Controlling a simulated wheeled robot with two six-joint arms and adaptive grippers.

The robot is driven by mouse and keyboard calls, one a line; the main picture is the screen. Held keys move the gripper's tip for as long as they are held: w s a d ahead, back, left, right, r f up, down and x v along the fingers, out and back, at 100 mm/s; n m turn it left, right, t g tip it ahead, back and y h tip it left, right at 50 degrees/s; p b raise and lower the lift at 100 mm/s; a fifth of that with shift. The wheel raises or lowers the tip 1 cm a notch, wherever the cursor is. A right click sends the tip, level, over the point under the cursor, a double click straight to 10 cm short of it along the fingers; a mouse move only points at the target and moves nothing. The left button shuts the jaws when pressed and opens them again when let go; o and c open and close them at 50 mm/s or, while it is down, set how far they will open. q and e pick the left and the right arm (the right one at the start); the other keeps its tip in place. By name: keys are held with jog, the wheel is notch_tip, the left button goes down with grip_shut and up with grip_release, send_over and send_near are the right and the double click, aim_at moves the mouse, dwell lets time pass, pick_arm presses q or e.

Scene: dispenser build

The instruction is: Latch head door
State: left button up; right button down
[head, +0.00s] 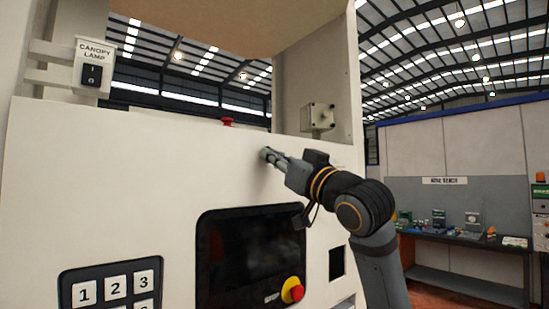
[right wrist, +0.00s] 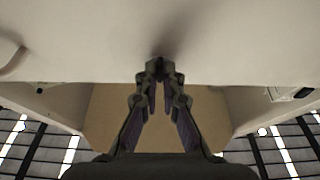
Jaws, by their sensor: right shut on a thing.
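The head door appears as the large white front panel (head: 140,170) of the dispenser, and it looks flush with the machine. My right gripper (head: 267,154) reaches in from the right to the panel's upper part, above the dark screen. In the right wrist view, my right gripper's fingertips (right wrist: 160,70) are together against the white panel (right wrist: 230,40), shut on a small dark part, the latch (right wrist: 157,62). The fingertips hide most of it, so how it is turned cannot be told. My left gripper is out of view.
A dark screen (head: 250,258) with a red emergency button (head: 292,290) sits below my right gripper. A keypad (head: 112,288) is at lower left. A grey box (head: 318,117) is on the upright behind the panel's top edge. A workbench (head: 465,240) stands at right.

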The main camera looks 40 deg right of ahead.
dwell(0.5)
jog(key=c, duration=1.5)
grip_release()
notch_tip(320, 180, up, 10)
